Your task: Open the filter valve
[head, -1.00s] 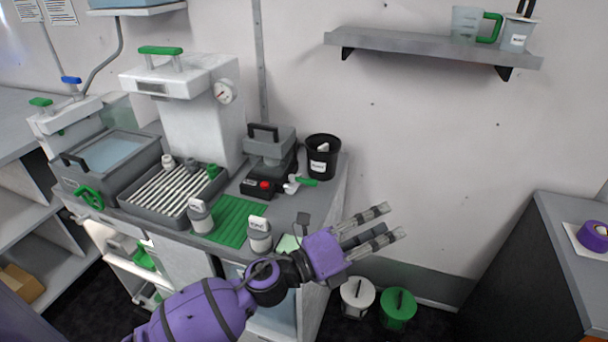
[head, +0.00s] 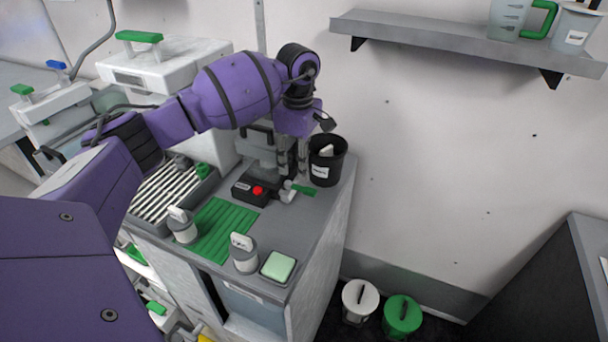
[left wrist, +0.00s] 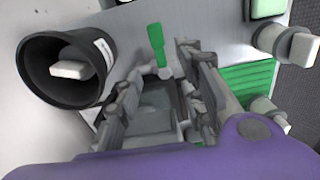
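A small valve with a green lever handle (head: 303,189) and pale body sits on the counter beside a grey device (head: 262,150). I take it to be the filter valve; no label on it is readable. In the left wrist view the green handle (left wrist: 156,42) lies ahead, between the lines of the fingers. My left gripper (head: 293,168) points down over the device's right side, just behind the valve. In the left wrist view the gripper (left wrist: 165,85) is open, with an empty gap between its fingers. Contact with the valve cannot be told. My right gripper is out of view.
A black cup (head: 326,162) stands close right of the gripper. A black box with a red button (head: 257,190) is left of the valve. A green mat (head: 222,228) and two lidded jars (head: 244,254) lie nearer.

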